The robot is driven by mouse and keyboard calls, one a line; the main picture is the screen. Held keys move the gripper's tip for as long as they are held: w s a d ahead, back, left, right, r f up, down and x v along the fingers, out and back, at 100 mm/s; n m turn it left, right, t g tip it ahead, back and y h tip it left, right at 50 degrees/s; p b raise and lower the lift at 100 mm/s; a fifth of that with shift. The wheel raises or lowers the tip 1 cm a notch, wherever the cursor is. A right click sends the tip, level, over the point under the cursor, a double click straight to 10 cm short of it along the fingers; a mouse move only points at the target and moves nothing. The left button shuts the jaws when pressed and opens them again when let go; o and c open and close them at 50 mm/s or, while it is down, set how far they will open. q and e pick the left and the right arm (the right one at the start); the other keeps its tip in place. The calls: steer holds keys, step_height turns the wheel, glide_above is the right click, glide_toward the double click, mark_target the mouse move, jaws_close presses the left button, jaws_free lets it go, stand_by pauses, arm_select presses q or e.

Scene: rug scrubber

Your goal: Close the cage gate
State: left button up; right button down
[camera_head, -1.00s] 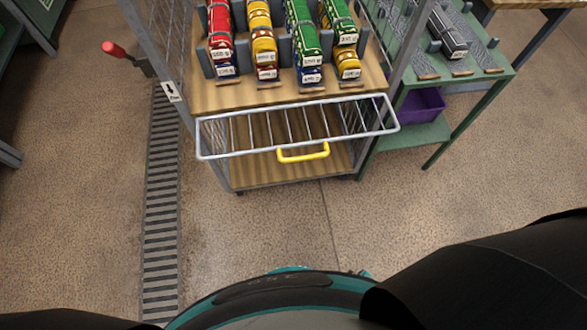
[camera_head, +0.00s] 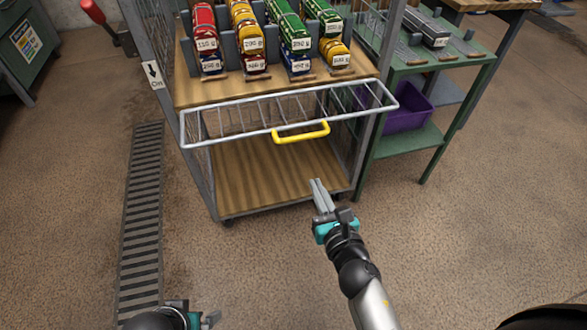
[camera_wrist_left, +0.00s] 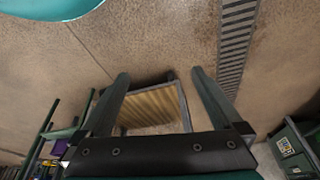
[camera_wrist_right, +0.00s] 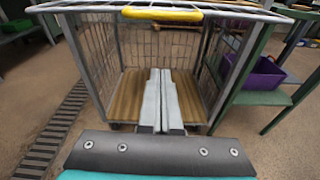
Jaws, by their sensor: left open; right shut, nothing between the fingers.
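The cage gate (camera_head: 232,106) is a grey wire frame sticking out from the cage's front, below the shelf. Its yellow handle (camera_head: 300,134) is on its near edge. In the right wrist view the handle (camera_wrist_right: 162,14) crosses the top, beyond and above my right gripper's fingertips (camera_wrist_right: 160,75). My right gripper (camera_head: 316,184) is shut and empty, apart from the handle, in front of the cage's lower opening. My left gripper (camera_head: 212,318) is at the bottom edge of the head view, mostly cut off. In the left wrist view its fingers (camera_wrist_left: 160,78) are wide apart and empty.
A green table (camera_head: 432,140) with a purple bin (camera_head: 405,112) stands close on the right. A floor grate (camera_head: 142,215) runs along the left. The floor in front is clear.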

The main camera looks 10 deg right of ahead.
steer(key=w+f+b, duration=0.1)
steer(key=w, duration=0.9)
arm_select(q)
steer(key=shift+s+a+f+p, duration=0.1)
steer(key=shift+s+f+p, duration=0.2)
steer(key=shift+f+p, duration=0.4)
steer(key=shift+s+f+p, duration=0.25)
steer(key=shift+f+p, duration=0.3)
steer(key=shift+f, duration=0.1)
arm_select(e)
steer(key=shift+n, duration=0.3)
steer(key=shift+s+a+r, duration=0.1)
steer(key=shift+s+r, duration=0.1)
steer(key=shift+r, duration=0.8)
steer(key=shift+s+r, duration=0.2)
steer(key=shift+r, duration=0.8)
arm_select(q)
steer(key=shift+r, duration=0.1)
steer(key=shift+p, duration=0.3)
arm_select(e)
steer(key=shift+r, duration=0.15)
